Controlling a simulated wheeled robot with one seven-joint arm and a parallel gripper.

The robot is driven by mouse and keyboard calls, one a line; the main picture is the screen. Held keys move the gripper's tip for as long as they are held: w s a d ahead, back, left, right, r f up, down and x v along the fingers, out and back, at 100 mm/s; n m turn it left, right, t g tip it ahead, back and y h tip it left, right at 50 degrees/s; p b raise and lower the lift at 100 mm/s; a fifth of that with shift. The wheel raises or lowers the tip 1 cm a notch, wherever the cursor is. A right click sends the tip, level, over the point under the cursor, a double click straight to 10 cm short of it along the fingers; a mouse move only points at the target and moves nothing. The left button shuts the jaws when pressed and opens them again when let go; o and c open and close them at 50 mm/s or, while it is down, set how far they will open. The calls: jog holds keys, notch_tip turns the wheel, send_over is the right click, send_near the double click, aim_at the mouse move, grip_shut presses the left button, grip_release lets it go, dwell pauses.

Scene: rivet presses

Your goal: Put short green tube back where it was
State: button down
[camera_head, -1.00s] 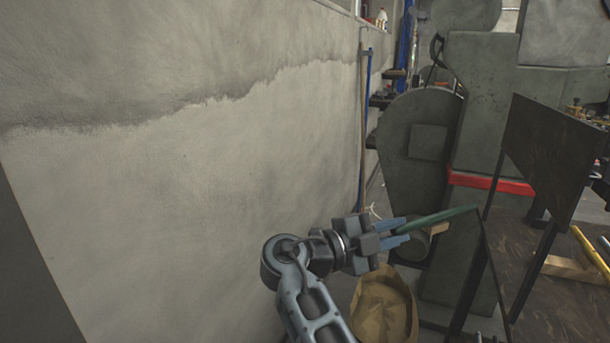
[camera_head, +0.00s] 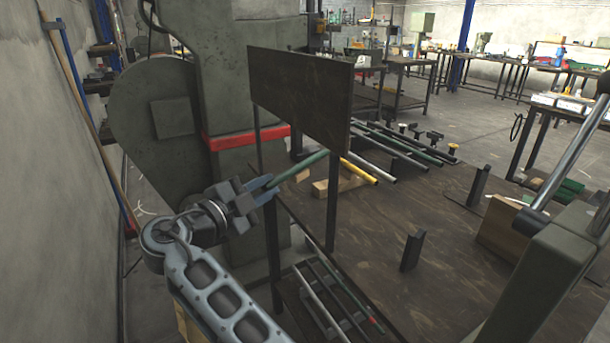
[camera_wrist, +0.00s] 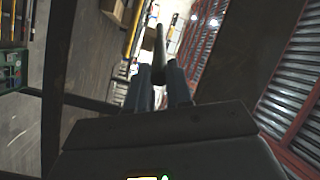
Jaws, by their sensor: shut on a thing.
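My gripper (camera_head: 266,189) is shut on a short green tube (camera_head: 302,166) by one end. In the head view the tube sticks out to the right, tilted slightly up, clear of the wooden table top (camera_head: 385,215). Its far tip shows near the lower edge of an upright dark panel (camera_head: 300,95); I cannot tell the gap. In the wrist view the tube (camera_wrist: 161,48) points away between the two blue-grey fingers (camera_wrist: 158,82). The gripped end is hidden by the fingers.
A yellow tube (camera_head: 360,170) and several grey and green tubes (camera_head: 415,145) lie at the table's back. More tubes lie on a lower shelf (camera_head: 335,300). Panel posts (camera_head: 332,205) and a large green-grey press (camera_head: 235,90) stand close to my arm. Small dark uprights (camera_head: 412,250) rise from the table.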

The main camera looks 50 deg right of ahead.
aim_at(303, 178)
jog(key=d, duration=0.4)
jog(key=w+d+p, duration=0.1)
jog(key=d, duration=0.3)
jog(key=d+p, duration=0.1)
jog(key=d, duration=0.3)
jog(key=shift+w+d, duration=0.4)
jog(key=shift+f+p, duration=0.4)
jog(key=shift+f, duration=1.4)
jog(key=shift+f+b, duration=0.6)
jog(key=shift+b, duration=0.85)
jog(key=c, duration=1)
grip_release()
jog(key=shift+c, duration=0.2)
jog(key=shift+r, duration=0.1)
